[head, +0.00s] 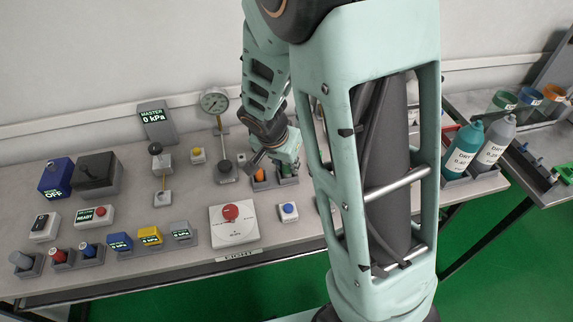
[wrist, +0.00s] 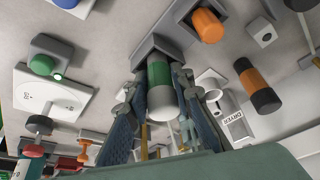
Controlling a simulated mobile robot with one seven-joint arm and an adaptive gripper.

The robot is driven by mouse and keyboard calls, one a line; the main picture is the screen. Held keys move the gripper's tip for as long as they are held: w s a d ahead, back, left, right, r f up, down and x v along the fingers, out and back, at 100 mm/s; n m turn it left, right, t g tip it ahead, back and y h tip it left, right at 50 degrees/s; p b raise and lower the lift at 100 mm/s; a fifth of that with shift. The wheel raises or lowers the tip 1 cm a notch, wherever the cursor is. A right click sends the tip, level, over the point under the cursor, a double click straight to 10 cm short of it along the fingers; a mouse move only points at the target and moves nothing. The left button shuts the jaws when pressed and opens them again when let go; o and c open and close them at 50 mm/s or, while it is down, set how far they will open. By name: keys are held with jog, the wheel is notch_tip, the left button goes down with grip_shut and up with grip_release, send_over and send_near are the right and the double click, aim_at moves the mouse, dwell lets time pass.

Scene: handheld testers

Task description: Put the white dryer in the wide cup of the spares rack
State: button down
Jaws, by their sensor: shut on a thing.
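My gripper (wrist: 150,105) is shut on a cylinder (wrist: 160,98) with a green band and a white end. The far end of this cylinder is at a grey holder (wrist: 147,50); I cannot tell how deep it sits. I cannot tell if it is the white dryer. In the head view my gripper (head: 268,162) is low over the bench beside an orange-topped piece (head: 260,175), and the held cylinder is not clear. A plate marked DRYER (wrist: 237,130) lies near a white round part (wrist: 210,86) in the wrist view. I cannot make out which holder is the wide cup.
An orange cylinder (wrist: 207,25) stands in a neighbouring holder. An orange and black cylinder (wrist: 258,86) is to its right. A teal bottle (head: 463,152) and a pale bottle (head: 494,143), both marked DRY, stand at the bench's right. A red button box (head: 232,226) stands in front.

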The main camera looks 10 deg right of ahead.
jog(key=shift+r, duration=0.1)
jog(key=shift+f+b, duration=0.25)
jog(key=shift+b, duration=0.05)
jog(key=c, duration=1.7)
grip_release()
jog(key=shift+r+p, duration=0.2)
jog(key=shift+p, duration=0.1)
jog(key=shift+a+r, duration=0.1)
jog(key=shift+r, duration=0.2)
jog(key=p+v, duration=0.1)
jog(key=v, duration=1)
jog(key=shift+s+a+r+p, duration=0.15)
jog(key=shift+r+p, duration=0.05)
jog(key=shift+p, duration=0.2)
